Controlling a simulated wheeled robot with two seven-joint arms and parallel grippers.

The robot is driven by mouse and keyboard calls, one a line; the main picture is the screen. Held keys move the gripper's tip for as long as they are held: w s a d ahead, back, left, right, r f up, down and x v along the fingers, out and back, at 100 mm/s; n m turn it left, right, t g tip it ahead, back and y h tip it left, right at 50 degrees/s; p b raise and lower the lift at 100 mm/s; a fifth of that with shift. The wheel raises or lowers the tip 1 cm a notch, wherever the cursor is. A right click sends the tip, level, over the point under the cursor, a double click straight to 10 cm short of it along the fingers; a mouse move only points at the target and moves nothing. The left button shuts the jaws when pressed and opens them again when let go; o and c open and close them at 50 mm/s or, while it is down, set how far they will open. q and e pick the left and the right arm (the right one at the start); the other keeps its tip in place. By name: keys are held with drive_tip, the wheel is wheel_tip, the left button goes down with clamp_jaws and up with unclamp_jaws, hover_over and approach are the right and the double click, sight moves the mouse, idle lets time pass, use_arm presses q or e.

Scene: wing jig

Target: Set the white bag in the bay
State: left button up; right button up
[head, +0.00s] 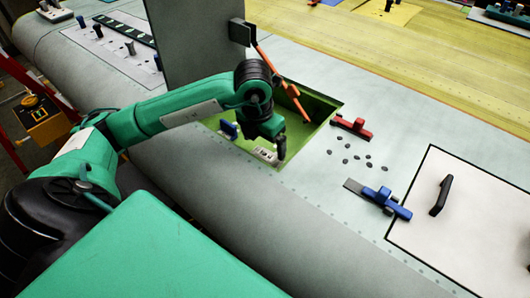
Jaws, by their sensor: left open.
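The bay (322,105) is a green-lined rectangular opening in the grey wing skin, near the middle of the head view. A small white item with dark marks, which looks like the white bag (264,155), lies inside the bay at its near edge. My left gripper (278,152) reaches down into the bay, open, right beside the bag. Its fingers are partly hidden by the wrist, and I cannot tell whether they touch the bag. My right gripper is out of view.
A raised grey panel (195,40) stands behind the bay, with an orange strut (285,85) reaching into the opening. A blue-handled item (229,129) is at the bay's left. A red clamp (352,127), loose dark pieces (358,160) and a blue clamp (380,198) lie to the right.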

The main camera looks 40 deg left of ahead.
sight(262, 159)
use_arm(q)
wheel_tip(262, 159, up, 7)
drive_tip(key=s, duration=0.1)
drive_tip(key=shift+f+b, duration=0.15)
drive_tip(key=shift+b, duration=0.3)
